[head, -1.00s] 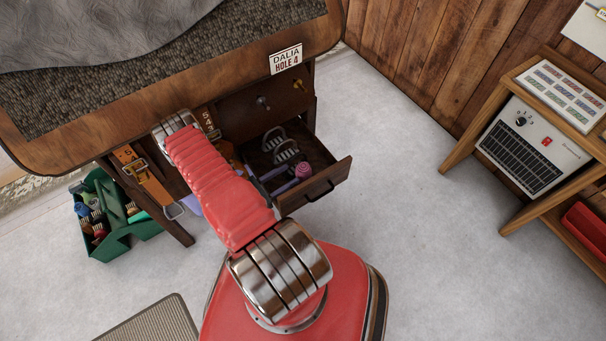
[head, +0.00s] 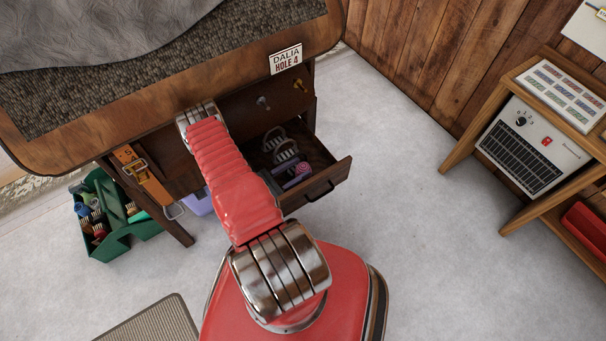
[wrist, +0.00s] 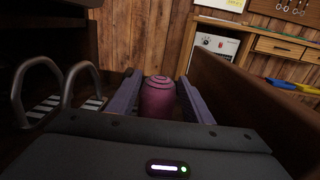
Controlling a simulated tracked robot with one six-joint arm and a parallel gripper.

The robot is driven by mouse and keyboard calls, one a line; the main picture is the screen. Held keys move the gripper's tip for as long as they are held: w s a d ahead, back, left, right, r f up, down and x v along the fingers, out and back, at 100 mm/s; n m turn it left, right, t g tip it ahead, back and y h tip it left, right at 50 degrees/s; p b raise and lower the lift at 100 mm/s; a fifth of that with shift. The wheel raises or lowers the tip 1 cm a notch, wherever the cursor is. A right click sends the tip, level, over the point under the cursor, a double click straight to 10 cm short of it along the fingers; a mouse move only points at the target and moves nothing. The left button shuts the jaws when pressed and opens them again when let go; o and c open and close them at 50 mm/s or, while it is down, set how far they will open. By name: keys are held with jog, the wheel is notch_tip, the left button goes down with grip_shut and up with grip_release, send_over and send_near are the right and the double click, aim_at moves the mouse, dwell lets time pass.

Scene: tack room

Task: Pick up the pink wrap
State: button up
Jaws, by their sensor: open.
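The pink wrap (wrist: 158,98) is a rolled, rounded bundle with a spiral end. In the wrist view it stands between the two open fingers of my gripper (wrist: 155,100), with a small gap visible on each side. In the head view the pink wrap (head: 303,169) shows in the open drawer (head: 338,176), near its front right. My gripper (head: 287,182) is low in the drawer beside it, partly hidden behind my red-sleeved arm. The lower part of the wrap is hidden by the gripper body in the wrist view.
The drawer wall (wrist: 235,100) rises close on the right. A green tote (head: 115,218) stands on the floor at left.

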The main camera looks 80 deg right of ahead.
aim_at(297, 173)
jog(key=shift+c, duration=0.5)
jog(key=c, duration=1)
jog(key=shift+r, duration=5.05)
